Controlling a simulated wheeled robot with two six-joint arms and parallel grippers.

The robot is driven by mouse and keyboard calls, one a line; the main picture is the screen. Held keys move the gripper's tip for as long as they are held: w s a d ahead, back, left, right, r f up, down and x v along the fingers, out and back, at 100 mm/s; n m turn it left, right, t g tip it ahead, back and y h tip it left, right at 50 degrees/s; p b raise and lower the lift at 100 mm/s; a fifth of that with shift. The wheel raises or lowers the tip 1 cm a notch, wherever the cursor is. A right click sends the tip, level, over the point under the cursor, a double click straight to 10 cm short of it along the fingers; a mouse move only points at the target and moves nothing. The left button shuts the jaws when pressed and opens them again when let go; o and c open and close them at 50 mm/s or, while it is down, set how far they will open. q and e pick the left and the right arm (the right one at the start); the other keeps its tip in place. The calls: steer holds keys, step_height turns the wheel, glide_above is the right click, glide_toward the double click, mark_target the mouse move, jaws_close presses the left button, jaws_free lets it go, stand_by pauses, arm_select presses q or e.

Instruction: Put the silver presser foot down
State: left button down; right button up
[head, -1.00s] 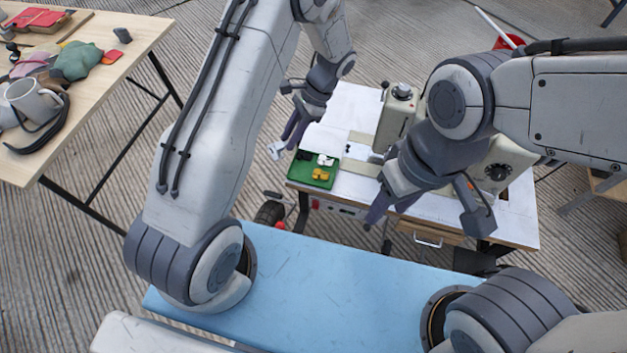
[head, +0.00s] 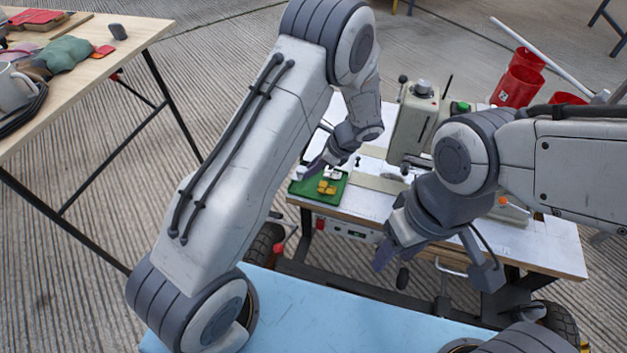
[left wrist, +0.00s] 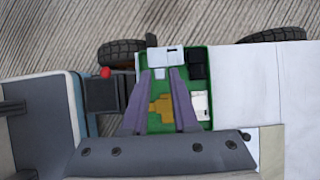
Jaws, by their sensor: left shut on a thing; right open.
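My left gripper (head: 308,169) is shut on the silver presser foot (head: 298,173) and holds it at the far left part of the green tray (head: 329,198). In the left wrist view the silver presser foot (left wrist: 166,56) shows pale at the fingertips of my left gripper (left wrist: 160,72), over the tray's far edge. I cannot tell whether it touches the tray. A yellow piece (left wrist: 160,109), a white piece (left wrist: 200,106) and a black piece (left wrist: 196,65) lie in the tray. My right gripper (head: 392,262) is open and empty, near the table's front edge.
The sewing machine (head: 412,122) stands on the white table (head: 550,248) right of the tray. Red containers (head: 520,82) stand behind it. A wooden table (head: 85,80) with a mug (head: 12,88) and cloth is at the left.

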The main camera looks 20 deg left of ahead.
arm_select(q)
step_height(320, 180, down, 4)
steer(key=shift+b, duration=0.65)
steer(key=shift+r, duration=0.1)
steer(key=c, duration=0.7)
jaws_free()
